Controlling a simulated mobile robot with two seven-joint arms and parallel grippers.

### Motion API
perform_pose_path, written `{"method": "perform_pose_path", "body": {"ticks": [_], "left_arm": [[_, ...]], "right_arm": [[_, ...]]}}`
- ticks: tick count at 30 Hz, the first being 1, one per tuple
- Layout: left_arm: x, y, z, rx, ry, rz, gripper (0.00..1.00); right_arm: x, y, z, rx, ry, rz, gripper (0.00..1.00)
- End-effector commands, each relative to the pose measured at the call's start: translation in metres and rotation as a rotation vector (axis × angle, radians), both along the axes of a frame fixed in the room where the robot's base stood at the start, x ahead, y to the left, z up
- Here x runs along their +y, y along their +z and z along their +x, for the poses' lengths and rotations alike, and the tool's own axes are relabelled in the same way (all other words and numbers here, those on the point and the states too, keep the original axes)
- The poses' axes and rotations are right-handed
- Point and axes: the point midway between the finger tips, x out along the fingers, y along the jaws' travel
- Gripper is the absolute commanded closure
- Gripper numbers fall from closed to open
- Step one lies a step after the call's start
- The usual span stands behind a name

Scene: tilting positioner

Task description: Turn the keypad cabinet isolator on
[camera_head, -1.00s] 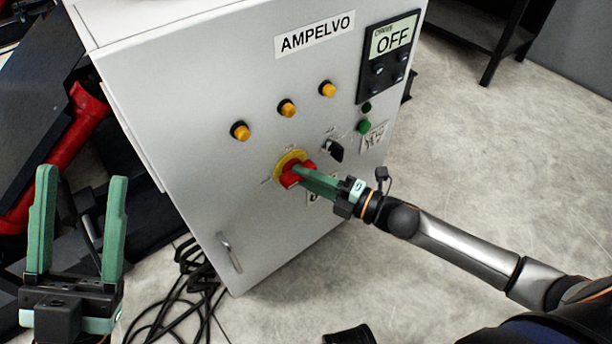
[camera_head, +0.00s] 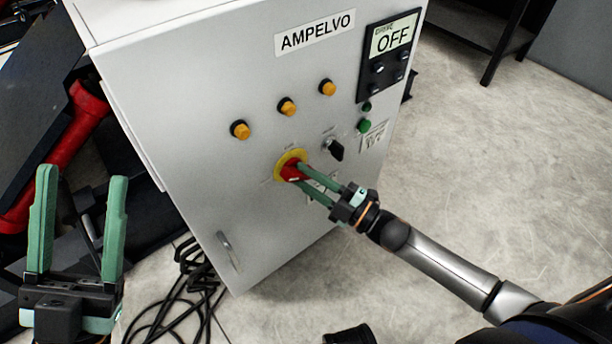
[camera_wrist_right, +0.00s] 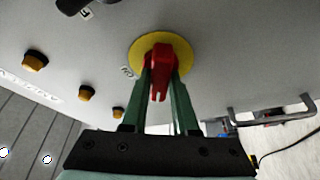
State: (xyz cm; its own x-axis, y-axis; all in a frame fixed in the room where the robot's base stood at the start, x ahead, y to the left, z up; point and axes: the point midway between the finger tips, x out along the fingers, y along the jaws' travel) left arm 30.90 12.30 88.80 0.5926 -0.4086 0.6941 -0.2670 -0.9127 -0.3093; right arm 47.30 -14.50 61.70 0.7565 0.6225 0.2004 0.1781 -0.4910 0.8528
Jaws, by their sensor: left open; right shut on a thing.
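The grey cabinet (camera_head: 215,90) stands in the middle of the head view with an "AMPELVO" label. Its isolator is a red handle (camera_head: 289,173) on a yellow round plate (camera_head: 283,160). My right gripper (camera_head: 305,182) is shut on the red handle, one green finger on each side; the right wrist view also shows the red handle (camera_wrist_right: 160,66) between the fingers. The keypad display (camera_head: 393,37) at the cabinet's upper right reads "OFF". My left gripper (camera_head: 80,225) is open and empty, left of the cabinet.
Several amber buttons (camera_head: 287,107) run across the cabinet front. A black selector knob (camera_head: 335,150) and a green button (camera_head: 364,126) sit right of the isolator. A metal door handle (camera_head: 229,251) is lower left.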

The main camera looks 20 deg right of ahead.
Motion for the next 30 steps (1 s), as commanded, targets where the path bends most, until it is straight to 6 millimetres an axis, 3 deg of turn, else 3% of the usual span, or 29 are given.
{"method": "perform_pose_path", "body": {"ticks": [30], "left_arm": [[0.001,0.017,-0.001,-0.017,0.015,0.014,0.38]], "right_arm": [[0.004,-0.003,-0.001,0.309,-0.002,0.844,1.00]]}}
